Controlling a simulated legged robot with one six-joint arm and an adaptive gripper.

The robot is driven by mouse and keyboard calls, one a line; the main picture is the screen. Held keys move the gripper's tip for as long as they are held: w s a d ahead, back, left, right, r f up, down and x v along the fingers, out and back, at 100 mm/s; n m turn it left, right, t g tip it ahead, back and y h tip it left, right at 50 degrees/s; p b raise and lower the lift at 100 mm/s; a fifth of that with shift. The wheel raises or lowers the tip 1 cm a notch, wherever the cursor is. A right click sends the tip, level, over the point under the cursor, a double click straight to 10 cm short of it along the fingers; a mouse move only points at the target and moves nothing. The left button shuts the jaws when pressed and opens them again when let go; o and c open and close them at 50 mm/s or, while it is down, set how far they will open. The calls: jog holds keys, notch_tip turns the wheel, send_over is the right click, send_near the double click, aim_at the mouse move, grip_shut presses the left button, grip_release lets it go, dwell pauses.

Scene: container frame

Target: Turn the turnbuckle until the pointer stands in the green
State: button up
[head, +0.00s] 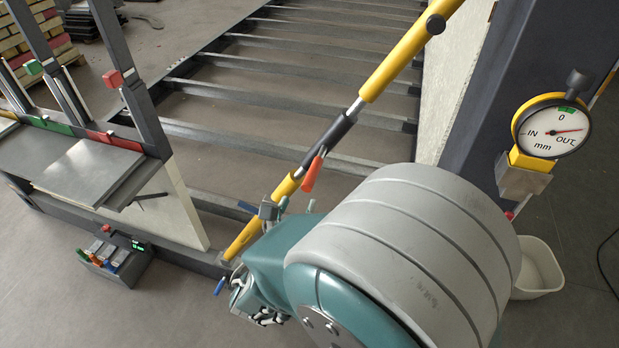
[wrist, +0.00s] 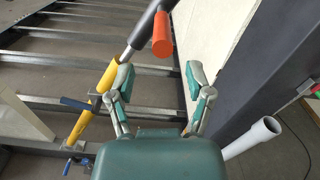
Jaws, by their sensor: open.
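The turnbuckle is a dark sleeve (head: 334,132) on a slanted yellow brace (head: 400,62), with an orange handle (head: 313,173) hanging from it. In the wrist view the orange handle (wrist: 162,36) and dark sleeve (wrist: 146,24) lie beyond my fingertips. My gripper (wrist: 160,78) is open and empty, its fingers spread either side of a gap below the handle, apart from it. In the head view my arm hides most of the gripper. The dial gauge (head: 555,128) reads IN, 0, OUT; its red pointer points right toward OUT, away from the green mark at the top.
A dark post (head: 510,75) carries the gauge at right. A white bin (head: 540,270) stands on the floor behind my arm. At left are a rack with a grey shelf (head: 85,165) and a small box of coloured-handled items (head: 113,260). Cross-beams (head: 290,92) lie behind the brace.

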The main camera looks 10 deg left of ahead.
aim_at(310, 179)
jog(key=w, duration=0.7)
jog(key=shift+w+d, duration=0.4)
grip_shut()
